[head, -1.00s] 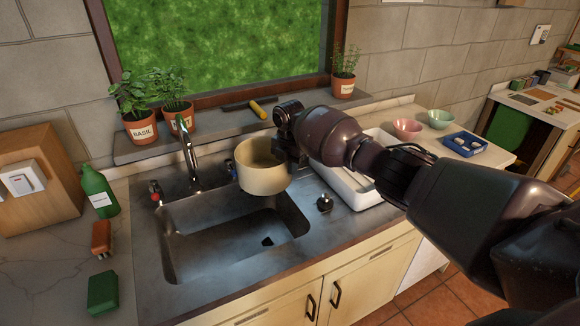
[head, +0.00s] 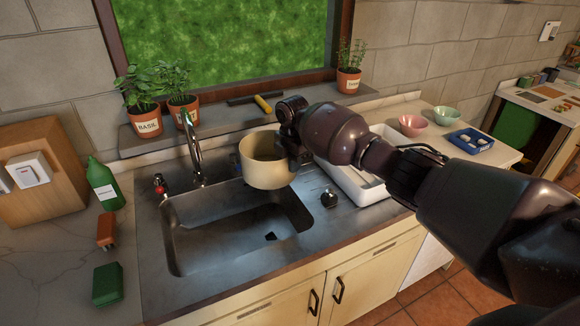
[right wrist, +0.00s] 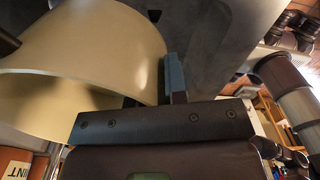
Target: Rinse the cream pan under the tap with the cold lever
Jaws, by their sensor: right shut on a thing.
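The cream pan (head: 268,172) hangs upright over the back right part of the sink (head: 180,250). My right gripper (head: 295,150) is shut on the pan's right side, where the grip point is mostly hidden. In the right wrist view the pan (right wrist: 90,75) fills the upper left, beside a blue-grey finger (right wrist: 175,78). The chrome tap (head: 193,150) stands behind the sink, its spout left of the pan and apart from it. A red-marked lever (head: 159,186) is left of the tap. I cannot clearly make out the cold lever. No water shows. My left gripper is out of view.
Potted herbs (head: 142,115) line the sill behind the tap. A white tray (head: 385,194) and a dark round stopper (head: 328,198) are at the right.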

